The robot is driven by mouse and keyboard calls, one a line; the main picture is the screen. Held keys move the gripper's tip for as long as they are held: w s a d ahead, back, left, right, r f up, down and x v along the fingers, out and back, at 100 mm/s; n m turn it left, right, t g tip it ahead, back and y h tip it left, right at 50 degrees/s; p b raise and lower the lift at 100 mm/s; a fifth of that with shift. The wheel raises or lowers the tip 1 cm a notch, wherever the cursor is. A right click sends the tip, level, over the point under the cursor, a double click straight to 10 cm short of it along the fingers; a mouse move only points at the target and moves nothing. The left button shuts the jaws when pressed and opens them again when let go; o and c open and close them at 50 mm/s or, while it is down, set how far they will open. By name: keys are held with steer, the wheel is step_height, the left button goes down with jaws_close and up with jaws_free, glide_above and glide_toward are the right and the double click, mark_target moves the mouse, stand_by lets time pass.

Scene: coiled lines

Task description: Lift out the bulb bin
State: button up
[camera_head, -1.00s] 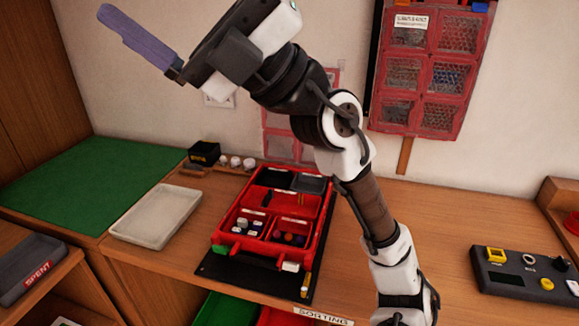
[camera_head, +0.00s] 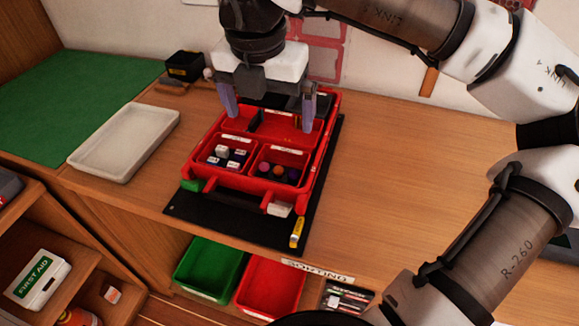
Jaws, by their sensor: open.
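A red case (camera_head: 317,160) lies open on a black mat (camera_head: 235,222), with several red bins in it. The front left bin (camera_head: 218,168) holds small white and dark blue pieces. The front right bin (camera_head: 262,184) holds small round pieces, dark, orange and purple. The bin labels are too small to read, so I cannot tell which is the bulb bin. My gripper (camera_head: 268,112) is open and points down over the rear half of the case, one purple finger toward each side. Nothing is between the fingers. The gripper partly hides the rear bins.
A pale tray (camera_head: 125,140) and a green mat (camera_head: 60,100) lie left of the case. A small black box (camera_head: 184,66) stands behind left. A green bin (camera_head: 210,268) and a red bin (camera_head: 270,285) sit below the counter edge. The counter right of the case is clear.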

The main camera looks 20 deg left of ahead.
steer(key=f, duration=0.2)
glide_above(280, 172)
steer(key=a, duration=0.1)
steer(key=f, duration=0.8)
steer(key=shift+w, duration=0.2)
steer(key=shift+w+d+f+p, duration=0.1)
steer(key=shift+f+p, duration=0.35)
steer(key=shift+f, duration=0.1)
steer(key=shift+s+d+f, duration=0.1)
steer(key=shift+s+f, duration=0.1)
steer(key=shift+f, duration=0.75)
steer(key=shift+s+d+f, duration=0.1)
steer(key=shift+s+f, duration=0.05)
steer(key=shift+f, duration=0.8)
steer(key=c, duration=0.9)
steer(key=shift+d+r, duration=0.1)
steer(key=shift+d, duration=0.1)
steer(key=c, duration=0.9)
steer(key=shift+w+r, duration=0.15)
steer(key=shift+r, duration=0.3)
jaws_close()
steer(key=r, duration=0.1)
steer(key=w+a+r, duration=0.1)
steer(key=r, duration=0.3)
steer(key=shift+w+a+r+b, duration=0.15)
steer(key=shift+w+a+b, duration=0.1)
steer(key=shift+b, duration=0.05)
step_height(280, 172, up, 21)
steer(key=shift+s+d+r, duration=0.15)
steer(key=shift+d, duration=0.3)
